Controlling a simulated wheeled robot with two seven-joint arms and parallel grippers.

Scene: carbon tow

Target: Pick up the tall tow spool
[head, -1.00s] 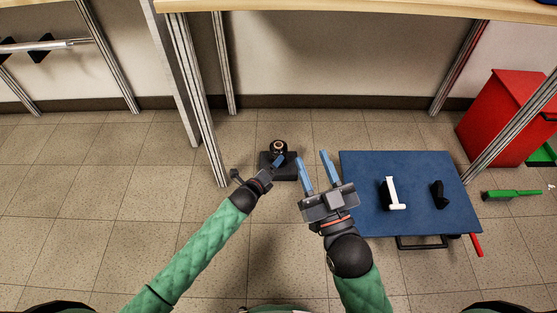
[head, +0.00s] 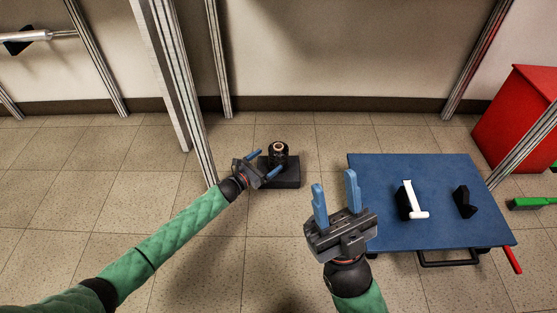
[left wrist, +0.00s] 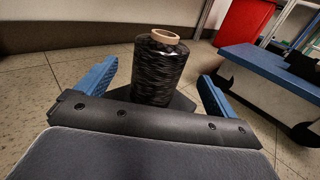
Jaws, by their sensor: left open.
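The tall tow spool (head: 278,155) is a black wound cylinder with a tan core, standing upright on a dark block (head: 284,179) on the floor. My left gripper (head: 266,161) is open, its blue fingers pointing at the spool from the left. In the left wrist view the spool (left wrist: 158,68) stands between and beyond the two spread fingers, with no clear contact; its lower end is partly hidden by the gripper body. My right gripper (head: 335,196) is open and empty, to the right of the spool and beside the blue platform.
A blue platform cart (head: 385,175) stands at the right, carrying a white-and-black object (head: 411,200) and a small black piece (head: 464,202). A metal post (head: 188,100) rises just left of my left gripper. A red bin (head: 510,115) stands at the far right. The floor in front is clear.

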